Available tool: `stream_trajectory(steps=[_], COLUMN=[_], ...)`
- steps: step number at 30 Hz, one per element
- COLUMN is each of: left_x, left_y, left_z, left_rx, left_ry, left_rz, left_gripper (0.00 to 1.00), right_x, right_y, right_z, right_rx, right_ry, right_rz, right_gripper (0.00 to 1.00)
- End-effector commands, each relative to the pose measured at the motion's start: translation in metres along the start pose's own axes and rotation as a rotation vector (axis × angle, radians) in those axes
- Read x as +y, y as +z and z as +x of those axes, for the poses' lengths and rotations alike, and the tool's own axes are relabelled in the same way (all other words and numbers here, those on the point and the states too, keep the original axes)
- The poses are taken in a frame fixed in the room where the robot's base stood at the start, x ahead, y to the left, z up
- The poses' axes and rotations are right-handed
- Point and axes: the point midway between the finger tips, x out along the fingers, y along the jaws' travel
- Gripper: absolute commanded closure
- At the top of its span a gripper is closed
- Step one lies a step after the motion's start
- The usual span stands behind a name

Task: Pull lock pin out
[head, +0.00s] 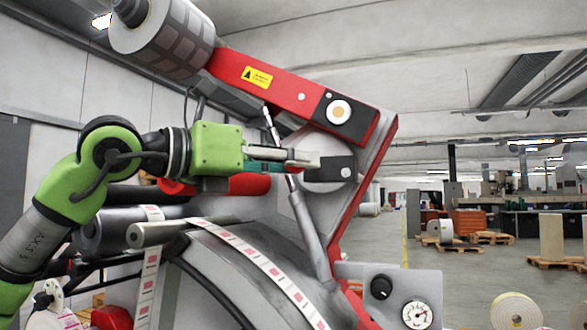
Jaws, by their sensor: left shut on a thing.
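The label rewinder has a red swing arm (290,92) with a yellow warning label and a round pale knob (338,111) near its right end. My left gripper (310,160) reaches in from the left, below the red arm, with its fingers pointing right. It is shut at a grey round part with a black plate (338,169) on the machine's side. What it grips, seemingly the lock pin, is mostly hidden by the fingers, and I cannot tell how far it sits in its hole. My right gripper is out of view.
A grey strut (308,232) runs up behind my fingers. A large roll (165,38) hangs upper left, and a printed label strip (250,255) runs below my gripper. A control panel (398,296) with a black knob and gauge stands lower right.

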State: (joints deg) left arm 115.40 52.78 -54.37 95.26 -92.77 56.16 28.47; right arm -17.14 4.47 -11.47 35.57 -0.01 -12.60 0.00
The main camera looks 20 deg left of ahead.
Motion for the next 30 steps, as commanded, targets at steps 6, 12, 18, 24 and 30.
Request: stream_trajectory(steps=[6,12,18,24,30], left_x=[-0.003,-0.002,-0.001,-0.001,-0.002], left_y=[-0.001,-0.001,-0.001,0.0,0.0], left_z=[0.001,0.0,-0.007,-0.042,-0.085], left_rx=[0.004,0.003,0.002,-0.001,0.0], left_ry=[-0.008,-0.005,-0.003,-0.002,-0.002], left_rz=[-0.001,-0.001,-0.002,-0.001,-0.001], left_gripper=[0.58,0.58,0.58,0.58,0.58], right_x=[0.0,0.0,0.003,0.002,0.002], right_y=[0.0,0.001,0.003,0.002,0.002], right_z=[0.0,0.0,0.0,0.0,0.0], right_rx=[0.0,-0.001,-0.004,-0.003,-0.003], right_ry=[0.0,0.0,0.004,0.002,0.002], right_rz=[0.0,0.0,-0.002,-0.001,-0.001], right_gripper=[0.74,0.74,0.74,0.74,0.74])
